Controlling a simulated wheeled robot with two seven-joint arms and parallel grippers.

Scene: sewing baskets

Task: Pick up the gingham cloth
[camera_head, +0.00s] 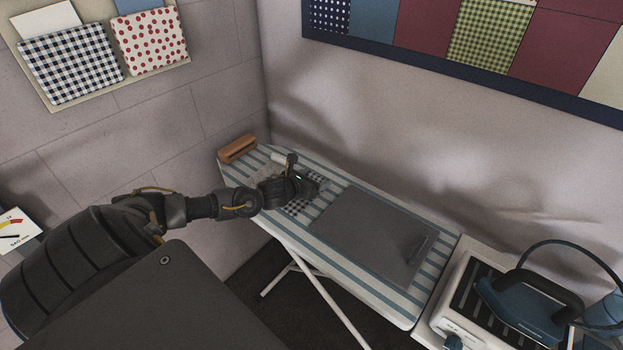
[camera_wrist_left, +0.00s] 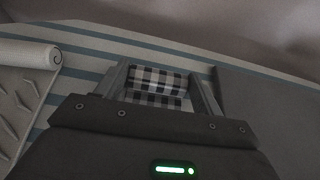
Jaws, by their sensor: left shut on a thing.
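The gingham cloth (camera_wrist_left: 158,80), dark and white checked, lies on the striped ironing board (camera_head: 245,168). In the left wrist view it shows between the two fingers of my left gripper (camera_wrist_left: 163,82), which is shut on it. In the head view a small part of the cloth (camera_head: 296,207) shows beside my left gripper (camera_head: 310,186), at the board's middle left. The gripper's body hides much of the cloth. The cloth appears at board level; I cannot tell whether it is lifted. My right gripper is not in view.
A grey mat (camera_head: 365,235) lies right of the cloth. A wooden block (camera_head: 237,149) sits at the board's far left end. A rolled pale item (camera_wrist_left: 28,55) lies left of the gripper. A blue iron (camera_head: 520,305) stands on a station at the right. Walls rise behind.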

